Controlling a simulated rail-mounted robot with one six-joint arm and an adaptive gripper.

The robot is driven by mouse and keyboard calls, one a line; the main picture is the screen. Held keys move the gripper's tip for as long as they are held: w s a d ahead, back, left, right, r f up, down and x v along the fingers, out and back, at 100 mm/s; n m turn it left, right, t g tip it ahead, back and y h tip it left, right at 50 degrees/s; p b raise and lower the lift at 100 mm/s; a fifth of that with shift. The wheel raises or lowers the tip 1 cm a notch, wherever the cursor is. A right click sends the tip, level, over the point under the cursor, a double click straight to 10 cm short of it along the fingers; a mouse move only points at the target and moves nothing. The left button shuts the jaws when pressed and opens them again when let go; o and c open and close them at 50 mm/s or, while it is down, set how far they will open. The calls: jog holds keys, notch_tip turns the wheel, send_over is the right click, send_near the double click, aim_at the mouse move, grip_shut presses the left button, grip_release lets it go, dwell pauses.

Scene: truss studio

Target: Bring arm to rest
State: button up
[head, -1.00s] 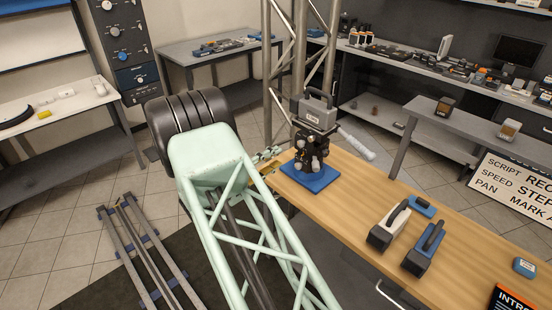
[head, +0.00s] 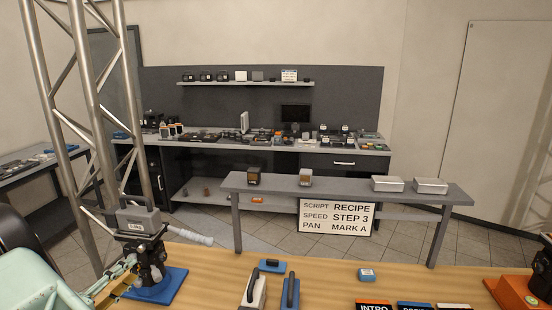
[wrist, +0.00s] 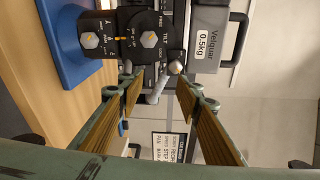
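My gripper (wrist: 158,88) is open, its two wood-toned fingers apart in the wrist view. In the head view my arm is at the lower left, and the gripper is just left of a black camera head (head: 153,265) on a blue base (head: 165,288). In the wrist view the head's dark body with dials (wrist: 118,42) is close ahead of the fingertips. A small lever with a pale ball tip (wrist: 176,67) appears between the fingertips, near the right one; contact cannot be told. A grey weight (head: 138,219) sits on the head.
A pale handle (head: 190,234) sticks out right from the head. A metal truss (head: 95,130) rises behind it. White (head: 255,291) and blue (head: 290,292) handled blocks stand on the wooden bench. A script sign (head: 337,217) leans beyond it.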

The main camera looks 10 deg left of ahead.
jog(key=w+d+r+m+g+h, duration=0.2)
jog(key=w+d+r+m, duration=0.15)
jog(key=d, duration=0.65)
jog(key=w+d+r+m+g+h, duration=0.25)
jog(key=w+d+m, duration=0.2)
jog(key=d, duration=0.45)
jog(key=w+d+r+m+g+h, duration=0.1)
jog(key=w+d+r+m+g, duration=0.25)
jog(key=d, duration=0.65)
jog(key=s+d+r+m+g, duration=0.25)
jog(key=d+m, duration=0.25)
jog(key=d, duration=0.4)
jog(key=s+d+r+m+g, duration=0.1)
jog(key=d+r+m, duration=0.3)
jog(key=d, duration=0.6)
jog(key=s+d+r+m+g, duration=0.2)
jog(key=d+m, duration=0.4)
jog(key=d, duration=0.3)
jog(key=s+d+r+m+g+y+b, duration=0.15)
jog(key=s+d+r+m, duration=0.25)
jog(key=s+d+m, duration=0.4)
jog(key=s+d+r+m+y+b, duration=0.1)
jog(key=s+d+r+m+y, duration=0.3)
jog(key=s+d, duration=0.5)
jog(key=s+d+m+t+y+b, duration=0.1)
jog(key=s+m+b, duration=0.3)
jog(key=s+m, duration=0.8)
jog(key=shift+s+d+t+y, duration=0.45)
jog(key=shift+s+y, duration=0.35)
jog(key=shift+s, duration=5.75)
